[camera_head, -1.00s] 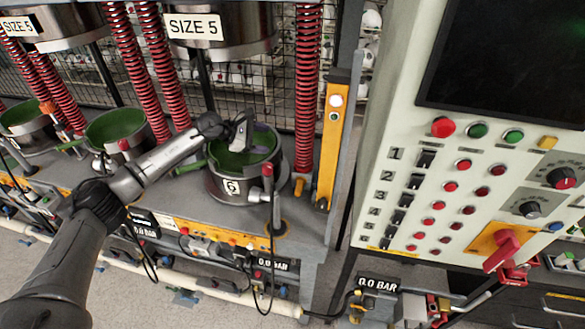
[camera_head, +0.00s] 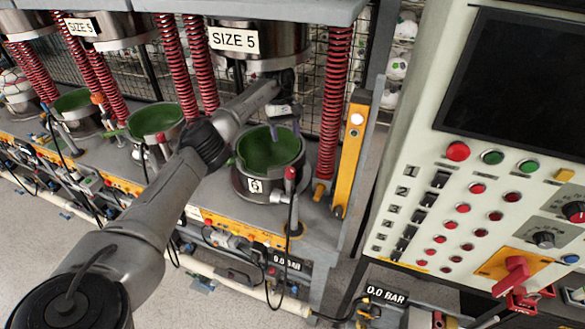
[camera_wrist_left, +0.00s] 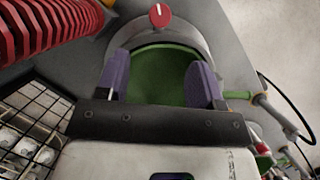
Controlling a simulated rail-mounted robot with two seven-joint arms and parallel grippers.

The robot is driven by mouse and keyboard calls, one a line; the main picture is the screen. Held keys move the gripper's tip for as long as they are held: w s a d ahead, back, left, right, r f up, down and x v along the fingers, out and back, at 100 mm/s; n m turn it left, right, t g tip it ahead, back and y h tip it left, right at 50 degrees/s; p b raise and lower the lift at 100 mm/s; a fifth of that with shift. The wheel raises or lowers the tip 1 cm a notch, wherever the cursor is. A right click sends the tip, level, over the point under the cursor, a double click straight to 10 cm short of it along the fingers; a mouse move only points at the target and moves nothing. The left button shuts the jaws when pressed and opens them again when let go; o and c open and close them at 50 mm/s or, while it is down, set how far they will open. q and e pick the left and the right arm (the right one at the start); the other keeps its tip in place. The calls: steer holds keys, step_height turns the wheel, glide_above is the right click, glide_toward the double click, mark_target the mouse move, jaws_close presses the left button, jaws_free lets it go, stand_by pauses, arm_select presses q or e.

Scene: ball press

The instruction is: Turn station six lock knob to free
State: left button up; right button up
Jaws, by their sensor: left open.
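Station six is a press pot (camera_head: 255,187) with a green bowl inside and a "6" plate on its front. The lock knob (camera_head: 291,173) is red, on a short post at the pot's front right. In the left wrist view the red knob (camera_wrist_left: 160,16) shows from above with a white pointer line, at the top centre beyond the pot. My left gripper (camera_head: 284,130) is over the back right of the pot, with its purple fingers pointing down. The fingers (camera_wrist_left: 160,82) are apart and empty, away from the knob. My right gripper is not in view.
Red springs (camera_head: 332,110) and a yellow post (camera_head: 351,150) stand right of the pot. A "SIZE 5" upper press (camera_head: 262,62) hangs above it. A control panel (camera_head: 470,190) fills the right side. Other pots (camera_head: 152,122) stand to the left.

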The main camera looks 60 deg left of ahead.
mark_target(290, 169)
arm_select(q)
steer(key=p+x, duration=0.2)
steer(key=x, duration=1)
steer(key=shift+d, duration=0.15)
steer(key=c, duration=0.9)
